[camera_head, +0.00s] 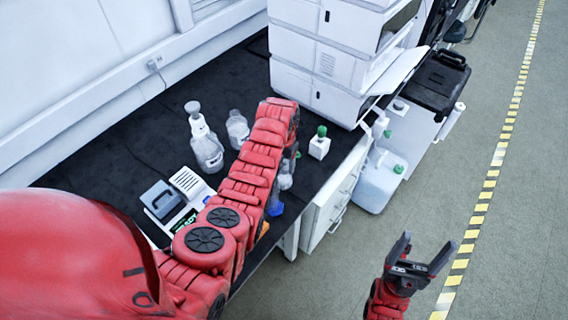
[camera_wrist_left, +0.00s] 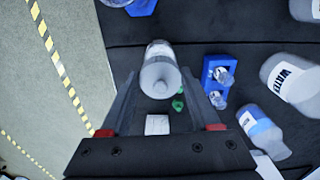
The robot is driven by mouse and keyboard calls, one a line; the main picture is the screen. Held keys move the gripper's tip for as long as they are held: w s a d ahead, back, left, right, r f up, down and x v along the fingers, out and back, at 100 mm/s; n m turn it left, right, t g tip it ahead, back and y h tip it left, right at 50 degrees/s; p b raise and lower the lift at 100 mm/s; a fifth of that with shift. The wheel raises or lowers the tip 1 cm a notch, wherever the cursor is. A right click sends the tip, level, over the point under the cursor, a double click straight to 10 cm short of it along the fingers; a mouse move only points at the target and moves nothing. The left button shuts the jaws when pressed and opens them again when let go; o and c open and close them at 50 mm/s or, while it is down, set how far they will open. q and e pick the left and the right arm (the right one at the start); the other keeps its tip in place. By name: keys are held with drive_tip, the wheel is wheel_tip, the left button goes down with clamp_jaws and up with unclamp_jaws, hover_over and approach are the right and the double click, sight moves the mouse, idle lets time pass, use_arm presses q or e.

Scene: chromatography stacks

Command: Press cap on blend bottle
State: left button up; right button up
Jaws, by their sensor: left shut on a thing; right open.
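My left gripper (camera_wrist_left: 158,76) has its two fingers around a pale grey round cap (camera_wrist_left: 160,84) in the left wrist view. A pale bottle body (camera_wrist_left: 158,49) shows directly beyond the cap. I cannot tell whether the cap is fully seated on it. In the head view, my red left arm reaches over the bench and hides most of this gripper; a clear bottle (camera_head: 285,177) shows beside its end. My right gripper (camera_head: 420,254) is open and empty over the floor, away from the bench.
A blue rack (camera_wrist_left: 209,68) with vials stands right of the fingers. A WATER bottle (camera_wrist_left: 288,78) and a blue-labelled bottle (camera_wrist_left: 263,128) are farther right. A small white bottle with green cap (camera_head: 319,147) stands near white stacked instruments (camera_head: 325,60). A white jug (camera_head: 378,185) sits beyond the bench edge.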

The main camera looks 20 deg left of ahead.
use_arm(q)
drive_tip(key=shift+f+b, duration=0.2)
drive_tip(key=shift+b, duration=0.35)
idle(1.1)
drive_tip(key=o, duration=1.5)
drive_tip(key=shift+o, duration=0.3)
drive_tip(key=shift+r, duration=0.15)
drive_tip(key=shift+r+p, duration=0.5)
drive_tip(key=shift+r, duration=0.55)
drive_tip(key=shift+r+p, duration=0.45)
drive_tip(key=shift+r, duration=1.9)
clamp_jaws()
